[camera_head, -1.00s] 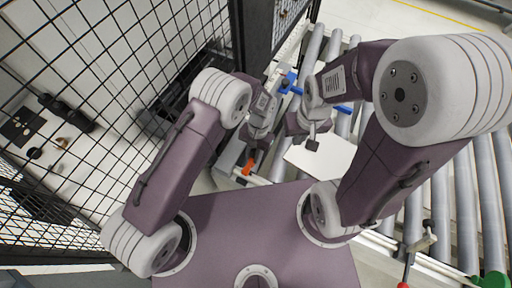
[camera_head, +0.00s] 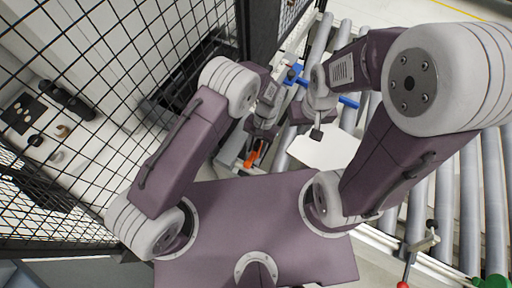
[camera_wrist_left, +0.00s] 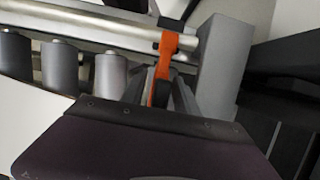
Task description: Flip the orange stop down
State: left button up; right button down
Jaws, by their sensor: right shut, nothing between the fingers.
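The orange stop (camera_head: 251,159) is by the near-left end of the roller conveyor, just below my left gripper (camera_head: 257,143) in the head view. In the left wrist view, the orange stop (camera_wrist_left: 167,45) stands upright at the end of a pale rail. Its lower part runs down between the grey fingers of my left gripper (camera_wrist_left: 162,92). I cannot tell whether the fingers press on it. My right gripper (camera_head: 316,134) is shut and empty, above the white panel's upper left edge.
A white panel (camera_head: 327,151) lies on the conveyor rollers (camera_head: 440,197). A blue bar (camera_head: 346,101) is behind my right gripper. A black wire fence (camera_head: 95,100) stands close on the left. A red-handled clamp (camera_head: 405,270) is at the lower right.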

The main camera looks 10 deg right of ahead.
aim_at(258, 140)
pick_arm(q)
jog(key=shift+r, duration=0.1)
jog(key=b+v, duration=0.2)
jog(key=v, duration=0.7)
